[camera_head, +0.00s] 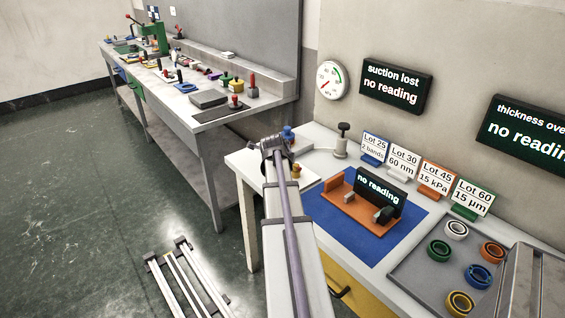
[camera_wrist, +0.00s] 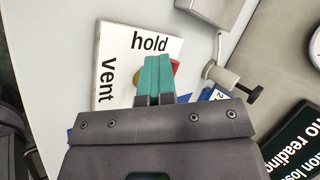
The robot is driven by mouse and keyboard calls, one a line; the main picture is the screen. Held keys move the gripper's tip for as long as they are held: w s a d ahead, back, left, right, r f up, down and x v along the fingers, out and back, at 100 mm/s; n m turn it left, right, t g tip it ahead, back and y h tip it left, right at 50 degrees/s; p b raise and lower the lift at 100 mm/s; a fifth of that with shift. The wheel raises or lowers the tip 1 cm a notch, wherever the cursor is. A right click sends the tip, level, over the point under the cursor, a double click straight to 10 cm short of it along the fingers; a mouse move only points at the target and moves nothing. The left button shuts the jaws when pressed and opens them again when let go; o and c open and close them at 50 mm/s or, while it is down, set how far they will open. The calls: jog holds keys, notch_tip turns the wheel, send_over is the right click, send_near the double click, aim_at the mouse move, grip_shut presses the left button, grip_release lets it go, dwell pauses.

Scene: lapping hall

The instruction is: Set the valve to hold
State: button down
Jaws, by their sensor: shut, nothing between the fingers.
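The valve's white plate (camera_wrist: 112,55) shows in the wrist view, with "hold" printed along its upper edge and "Vent" along its left edge. A red part (camera_wrist: 175,66) with some tan beside it shows behind my fingers, and most of it is hidden. I cannot tell which word it points at. My gripper (camera_wrist: 157,62) has teal fingers, shut together, in front of the plate's middle. Whether they touch the red part is unclear.
A metal post with a black knob (camera_head: 342,138) stands right of my gripper. It also shows in the wrist view (camera_wrist: 228,78). A blue-topped thing (camera_head: 288,134) is near my wrist. A gauge (camera_head: 332,80), lot cards, an orange fixture (camera_head: 352,208) and a tray of rings (camera_head: 408,262) are further right.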

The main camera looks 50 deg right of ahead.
jog(key=shift+d, duration=0.15)
jog(key=a, duration=0.2)
jog(key=a+p, duration=0.1)
jog(key=shift+w+r, duration=0.3)
jog(key=shift+r, duration=0.1)
jog(key=w+a+r+p, duration=0.1)
jog(key=a+r+p, duration=0.6)
jog(key=shift+w+a+r, duration=0.3)
